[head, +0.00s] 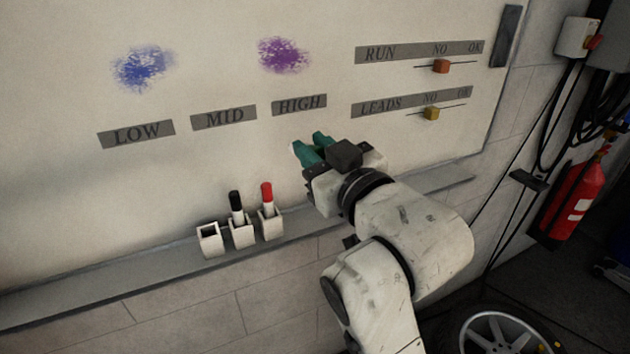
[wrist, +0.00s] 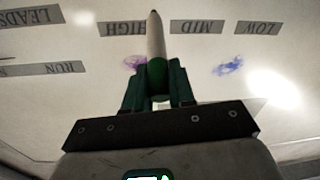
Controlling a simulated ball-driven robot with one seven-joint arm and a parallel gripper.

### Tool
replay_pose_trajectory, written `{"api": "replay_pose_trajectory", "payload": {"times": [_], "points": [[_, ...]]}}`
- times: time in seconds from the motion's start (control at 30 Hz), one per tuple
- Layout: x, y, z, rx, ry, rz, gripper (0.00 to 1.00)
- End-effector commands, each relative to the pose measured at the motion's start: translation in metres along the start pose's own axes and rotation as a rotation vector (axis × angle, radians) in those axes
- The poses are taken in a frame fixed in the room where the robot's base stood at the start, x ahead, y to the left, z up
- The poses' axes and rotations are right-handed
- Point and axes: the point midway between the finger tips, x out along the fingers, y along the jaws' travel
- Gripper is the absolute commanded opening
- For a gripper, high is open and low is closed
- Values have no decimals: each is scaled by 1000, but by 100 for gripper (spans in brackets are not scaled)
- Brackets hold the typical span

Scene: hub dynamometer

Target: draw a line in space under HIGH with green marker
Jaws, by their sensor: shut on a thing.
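My gripper (head: 310,148), with green fingers, is in front of the whiteboard just below the HIGH label (head: 299,104). In the wrist view, my gripper (wrist: 158,92) is shut on the green marker (wrist: 157,74). The marker has a green band and a pale, tapered barrel, and its end points away from the jaws. In the head view the marker cannot be made out. The HIGH label also shows, upside down, in the wrist view (wrist: 123,28). No green line shows below HIGH. I cannot tell whether the marker touches the board.
LOW (head: 137,134) and MID (head: 224,117) labels are left of HIGH. Blue (head: 142,68) and purple (head: 284,55) scribbles are above. Cups on the ledge hold a black marker (head: 236,207) and a red marker (head: 267,197); the left cup (head: 209,240) is empty. RUN (head: 381,54) and LEADS (head: 380,107) sliders are right.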

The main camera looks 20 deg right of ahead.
Motion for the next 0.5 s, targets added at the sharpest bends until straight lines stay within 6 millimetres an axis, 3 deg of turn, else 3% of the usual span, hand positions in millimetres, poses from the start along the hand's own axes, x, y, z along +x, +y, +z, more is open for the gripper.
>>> {"api": "replay_pose_trajectory", "payload": {"times": [0.17, 0.5], "points": [[3, 1, -6, -1, 6, -1, 0], [35, 3, -4, -1, 5, 0, 0]]}}
